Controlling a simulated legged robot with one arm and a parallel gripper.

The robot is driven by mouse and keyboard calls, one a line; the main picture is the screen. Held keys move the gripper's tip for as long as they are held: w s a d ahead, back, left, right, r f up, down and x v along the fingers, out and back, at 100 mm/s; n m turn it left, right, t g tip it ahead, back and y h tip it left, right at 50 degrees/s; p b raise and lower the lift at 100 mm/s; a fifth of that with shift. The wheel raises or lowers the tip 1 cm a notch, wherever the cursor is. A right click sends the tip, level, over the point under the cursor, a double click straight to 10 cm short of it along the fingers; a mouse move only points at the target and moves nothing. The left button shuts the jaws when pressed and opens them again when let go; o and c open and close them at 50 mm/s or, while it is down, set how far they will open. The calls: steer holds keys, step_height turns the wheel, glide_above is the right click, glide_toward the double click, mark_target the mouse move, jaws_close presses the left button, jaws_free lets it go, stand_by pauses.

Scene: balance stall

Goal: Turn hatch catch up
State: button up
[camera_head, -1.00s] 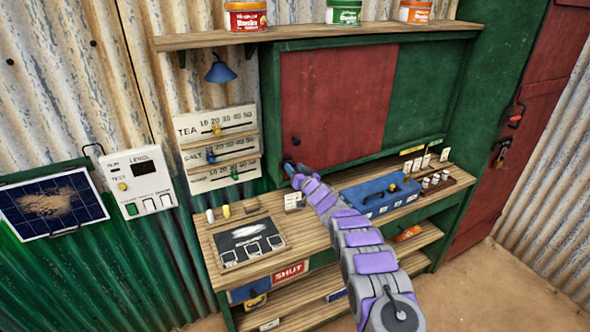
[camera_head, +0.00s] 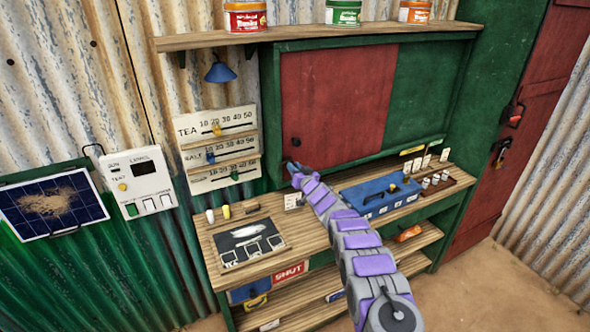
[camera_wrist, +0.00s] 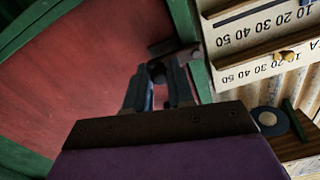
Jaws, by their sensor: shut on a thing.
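The red hatch panel (camera_head: 335,100) fills the left part of the green-framed opening in the head view, and the wrist view (camera_wrist: 80,75) shows it upside down. My gripper (camera_head: 291,166) is at the hatch's lower left corner. In the wrist view my gripper (camera_wrist: 159,80) has its two fingers close around a small dark piece (camera_wrist: 157,70), which looks like the hatch catch. A dark bar (camera_wrist: 166,47) shows just beyond the fingertips at the frame. In the head view the catch is hidden by my gripper, so its angle cannot be told there.
A dark round knob (camera_head: 296,142) sits on the panel just above my gripper. The scale boards (camera_head: 215,125) with sliders stand close to the left. A blue box (camera_head: 380,194) and a dark board (camera_head: 248,241) lie on the counter below.

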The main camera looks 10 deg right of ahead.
steer(key=shift+r, duration=0.1)
jaws_close()
steer(key=n, duration=0.1)
steer(key=r+n, duration=0.1)
steer(key=n, duration=0.1)
steer(key=n+b, duration=0.1)
steer(key=shift+a+r+n, duration=0.15)
steer(key=shift+r+n, duration=0.1)
steer(key=shift+n, duration=0.15)
steer(key=n+b, duration=0.1)
steer(key=n, duration=0.1)
steer(key=a+r+n+b, duration=0.1)
steer(key=n, duration=0.1)
steer(key=shift+s+r+n+b, duration=0.1)
steer(key=shift+s+n+b, duration=0.1)
steer(key=shift+n+b, duration=0.1)
steer(key=n+b, duration=0.1)
steer(key=a+n+b, duration=0.1)
steer(key=n+b, duration=0.2)
steer(key=shift+s+a+r, duration=0.15)
steer(key=shift+s+r, duration=0.05)
steer(key=shift+r, duration=0.2)
steer(key=n+b, duration=0.1)
steer(key=a+n+b, duration=0.1)
steer(key=n+b, duration=0.2)
steer(key=shift+s+a+r+n, duration=0.15)
steer(key=shift+s+a+n, duration=0.1)
steer(key=shift+n, duration=0.05)
